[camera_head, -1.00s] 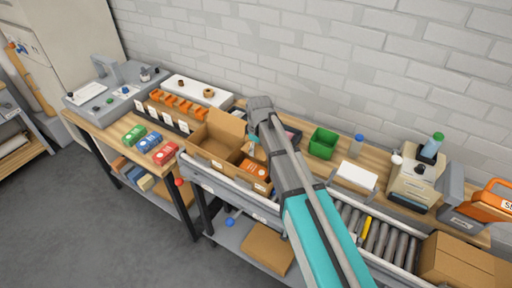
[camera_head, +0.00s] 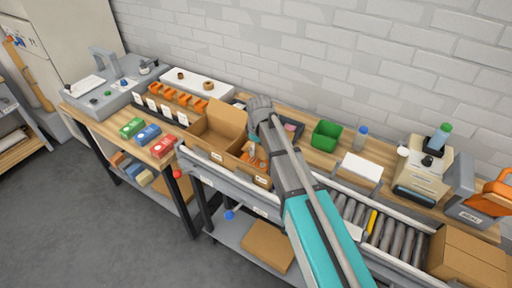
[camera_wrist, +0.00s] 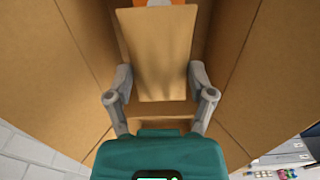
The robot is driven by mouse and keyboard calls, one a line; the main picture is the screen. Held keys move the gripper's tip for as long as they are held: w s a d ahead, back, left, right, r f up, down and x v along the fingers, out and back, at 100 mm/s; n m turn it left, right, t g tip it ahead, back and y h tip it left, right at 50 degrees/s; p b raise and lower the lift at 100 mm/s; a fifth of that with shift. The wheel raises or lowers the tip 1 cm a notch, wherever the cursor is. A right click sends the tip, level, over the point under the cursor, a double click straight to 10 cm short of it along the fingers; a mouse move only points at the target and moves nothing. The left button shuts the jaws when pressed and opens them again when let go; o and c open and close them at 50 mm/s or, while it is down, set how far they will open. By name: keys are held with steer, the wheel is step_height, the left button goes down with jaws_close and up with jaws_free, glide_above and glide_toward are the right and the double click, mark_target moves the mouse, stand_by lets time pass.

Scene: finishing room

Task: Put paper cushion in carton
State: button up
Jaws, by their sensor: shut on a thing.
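The open brown carton (camera_head: 219,122) stands on the conveyor in the head view, its flaps raised. My gripper (camera_head: 255,152) reaches down into its right part. In the wrist view the carton walls (camera_wrist: 60,75) rise on both sides of my gripper (camera_wrist: 160,80). Its two fingers are shut on the tan paper cushion (camera_wrist: 157,50), one on each side. The cushion is inside the carton's walls. Something orange (camera_wrist: 150,3) shows beyond it at the top edge.
A green bin (camera_head: 326,135) and a white-topped box (camera_head: 360,170) stand right of my arm. Green, blue and red boxes (camera_head: 147,134) lie on the left bench. A closed carton (camera_head: 468,262) sits at the conveyor's right end. A brown carton (camera_head: 268,244) lies on the lower shelf.

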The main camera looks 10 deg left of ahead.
steer(key=shift+a+f+b, duration=0.1)
steer(key=shift+f+b, duration=1.55)
steer(key=shift+f, duration=0.15)
steer(key=o, duration=0.8)
steer(key=shift+c, duration=0.2)
steer(key=shift+r+p, duration=0.35)
steer(key=shift+r+p, duration=0.65)
steer(key=shift+r, duration=0.15)
steer(key=shift+r+p, duration=2.95)
steer(key=shift+p, duration=0.15)
